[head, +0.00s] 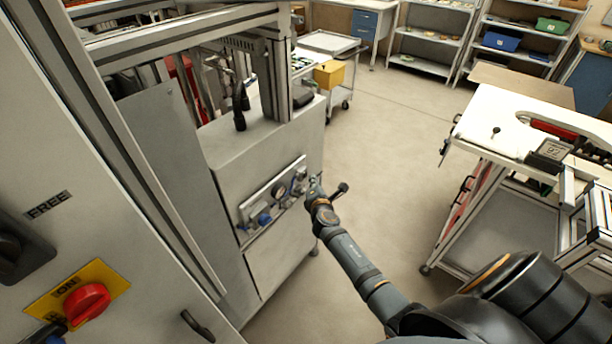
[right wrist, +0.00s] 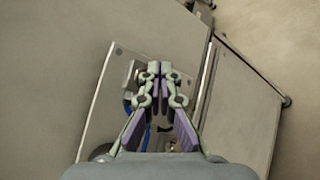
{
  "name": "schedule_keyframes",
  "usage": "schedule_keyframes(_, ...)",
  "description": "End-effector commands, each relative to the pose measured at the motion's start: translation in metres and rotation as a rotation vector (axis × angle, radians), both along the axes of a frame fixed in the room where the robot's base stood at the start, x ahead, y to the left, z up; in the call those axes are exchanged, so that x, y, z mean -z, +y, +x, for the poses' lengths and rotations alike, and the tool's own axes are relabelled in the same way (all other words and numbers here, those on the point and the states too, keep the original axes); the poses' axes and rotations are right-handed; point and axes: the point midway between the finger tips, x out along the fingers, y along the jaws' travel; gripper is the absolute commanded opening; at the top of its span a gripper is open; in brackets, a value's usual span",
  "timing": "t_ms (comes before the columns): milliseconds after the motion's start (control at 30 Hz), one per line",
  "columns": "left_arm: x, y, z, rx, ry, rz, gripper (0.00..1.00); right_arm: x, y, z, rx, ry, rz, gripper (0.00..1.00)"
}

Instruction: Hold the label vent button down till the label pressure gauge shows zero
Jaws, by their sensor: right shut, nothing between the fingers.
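A pale control plate (head: 264,200) with small round gauges (head: 278,191) and blue fittings (head: 264,219) is on the front of a grey machine cabinet. The gauge readings and the label vent button are too small to make out. My right gripper (head: 314,186) is shut and empty at the right end of the plate. In the right wrist view its closed fingertips (right wrist: 154,68) lie over the plate (right wrist: 118,72) and hide part of it. I cannot tell whether the fingertips touch anything.
A light cabinet with a red knob (head: 86,303) on a yellow plate stands close at the left. A metal frame rises above the machine. A white workbench (head: 500,125) is at the right. Open floor (head: 385,150) lies between bench and machine.

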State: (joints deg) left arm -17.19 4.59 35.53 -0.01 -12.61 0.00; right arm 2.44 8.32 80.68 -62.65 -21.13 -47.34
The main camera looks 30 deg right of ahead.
Motion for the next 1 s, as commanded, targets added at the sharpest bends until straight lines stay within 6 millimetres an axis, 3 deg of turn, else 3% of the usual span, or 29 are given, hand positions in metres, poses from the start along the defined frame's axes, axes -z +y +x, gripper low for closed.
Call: schedule_keyframes(1000,0.0021,-0.0001,0.0002,0.000,0.000,0.000,0.40,-0.0001,0.0032,0.0078,0.000,0.000,0.000,0.00)
